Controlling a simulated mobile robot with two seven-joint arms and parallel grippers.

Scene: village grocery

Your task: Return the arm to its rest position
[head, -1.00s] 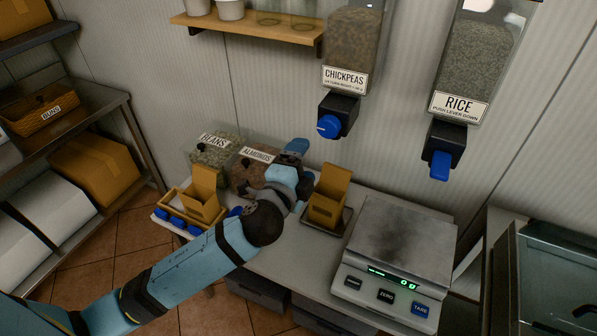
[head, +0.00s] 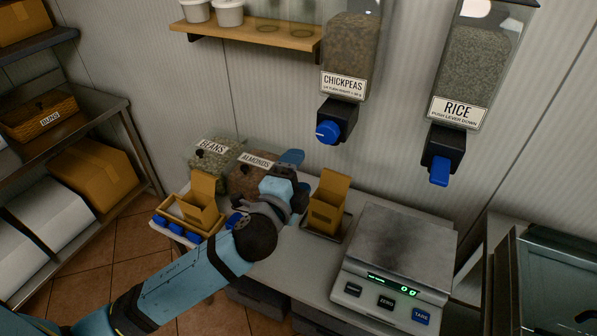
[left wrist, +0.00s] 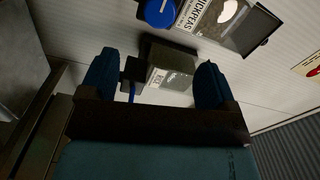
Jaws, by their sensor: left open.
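My left arm comes in from the lower left in the head view and reaches over the counter (head: 285,262). Its left gripper (head: 295,177) is above the counter, in front of the almonds bin and left of an open cardboard box; the wrist partly hides its fingers. In the left wrist view the two blue fingers of the left gripper (left wrist: 156,82) stand wide apart. My right gripper is in neither view.
An open box (head: 328,205) stands on a small tray right of the gripper. The scale (head: 400,245) reads 0 g. Bins of beans (head: 212,160) and almonds (head: 246,178) stand behind. Chickpeas (head: 348,60) and rice (head: 475,75) dispensers hang above. A small box (head: 200,208) is at left.

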